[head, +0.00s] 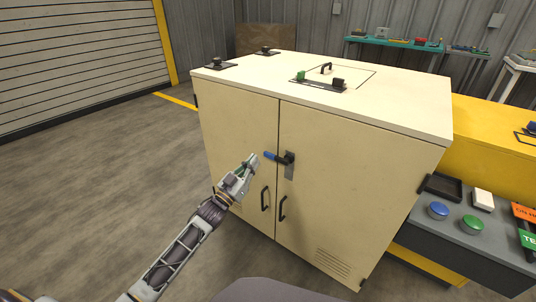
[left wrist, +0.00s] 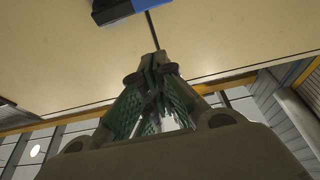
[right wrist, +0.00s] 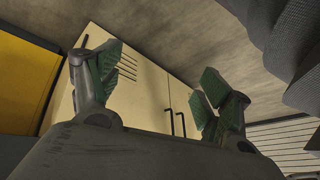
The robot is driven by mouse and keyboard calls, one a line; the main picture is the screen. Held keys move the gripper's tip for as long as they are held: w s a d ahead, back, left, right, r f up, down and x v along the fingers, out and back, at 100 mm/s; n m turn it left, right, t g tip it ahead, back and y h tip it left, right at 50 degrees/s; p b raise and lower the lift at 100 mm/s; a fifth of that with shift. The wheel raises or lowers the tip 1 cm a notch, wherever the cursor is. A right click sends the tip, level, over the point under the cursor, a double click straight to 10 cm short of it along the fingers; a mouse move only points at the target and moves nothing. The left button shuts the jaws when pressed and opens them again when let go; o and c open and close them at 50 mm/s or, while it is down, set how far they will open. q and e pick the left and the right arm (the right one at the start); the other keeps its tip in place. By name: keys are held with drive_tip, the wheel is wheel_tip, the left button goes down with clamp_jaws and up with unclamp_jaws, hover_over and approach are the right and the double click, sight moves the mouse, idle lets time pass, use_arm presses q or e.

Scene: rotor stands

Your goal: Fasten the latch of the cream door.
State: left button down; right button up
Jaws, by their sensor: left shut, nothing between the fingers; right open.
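The cream double-door cabinet (head: 240,135) stands ahead, both doors looking closed. Its latch (head: 289,163) is a black pivot on a grey plate on the right door, beside the seam. The latch's blue handle (head: 270,155) points left, nearly level, across the seam onto the left door. My left gripper (head: 254,160) is shut and empty, its tips just left of the handle's blue end. In the left wrist view the blue handle (left wrist: 118,12) sits at the top edge, beyond the shut fingertips; contact is not visible. My right gripper (right wrist: 158,68) is open and empty, facing the cabinet's lower front.
Two black pull handles (head: 265,198) sit below the latch. A grey bench (head: 445,245) with blue and green buttons stands at right before a yellow unit (head: 485,135). The floor (head: 120,170) at left is clear.

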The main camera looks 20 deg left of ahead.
use_arm(q)
drive_tip(key=shift+w, duration=0.1)
use_arm(e)
drive_tip(key=shift+f, duration=0.1)
use_arm(q)
drive_tip(key=shift+b+x, duration=1.55)
drive_tip(key=shift+x, duration=3.4)
drive_tip(key=shift+f+b, duration=0.4)
drive_tip(key=shift+f, duration=0.35)
drive_tip(key=shift+f+b, duration=0.6)
drive_tip(key=shift+f, duration=0.6)
use_arm(e)
wheel_tip(320, 180, down, 8)
drive_tip(key=a+t+y, duration=0.1)
drive_tip(key=shift+a+f+m+t, duration=0.2)
drive_tip(key=shift+a+m+t, duration=0.1)
drive_tip(key=shift+m, duration=0.1)
drive_tip(key=shift+w+r, duration=0.4)
drive_tip(key=shift+w, duration=0.05)
